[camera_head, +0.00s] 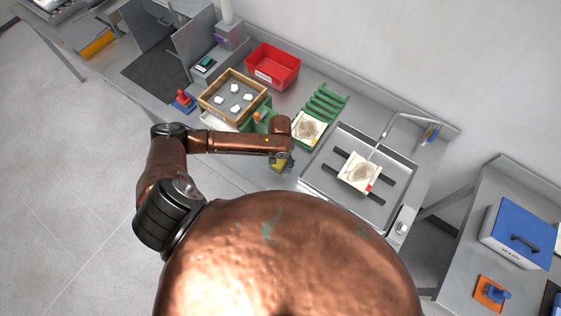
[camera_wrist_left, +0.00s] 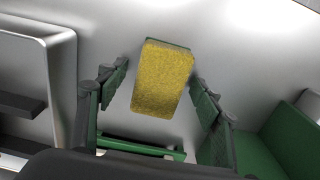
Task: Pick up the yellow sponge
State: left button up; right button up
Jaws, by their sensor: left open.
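The yellow sponge (camera_wrist_left: 162,80) has a green backing edge and rests on the metal table, in the middle of the left wrist view. In the head view it shows as a small yellow patch (camera_head: 278,166), partly hidden by my left arm and gripper. My left gripper (camera_head: 284,160) is over the sponge. In the left wrist view its two green-padded fingers (camera_wrist_left: 160,88) are spread, one on each side of the sponge, with gaps between. My right gripper does not show.
A metal sink tray (camera_head: 311,181) with a stone-topped tile (camera_head: 361,173) stands right of the gripper. A green rack (camera_head: 327,101), a red bin (camera_head: 272,66) and a wooden box (camera_head: 209,96) stand behind. A green block (camera_wrist_left: 292,140) is close to the right finger.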

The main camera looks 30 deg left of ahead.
aim_at(281, 160)
pick_arm(q)
jog(key=shift+c, duration=0.4)
jog(key=c, duration=0.9)
jog(key=shift+o, duration=0.2)
jog(key=shift+r, duration=0.2)
jog(key=shift+r, duration=0.25)
notch_tip(281, 160, up, 2)
jog(key=shift+w+r+b, duration=0.1)
jog(key=shift+r+b, duration=0.1)
jog(key=shift+b, duration=0.25)
jog(key=s+d+r, duration=0.2)
jog(key=s+r, duration=0.7)
jog(key=s, duration=0.5)
jog(key=shift+d+r, duration=0.3)
jog(key=shift+r, duration=0.1)
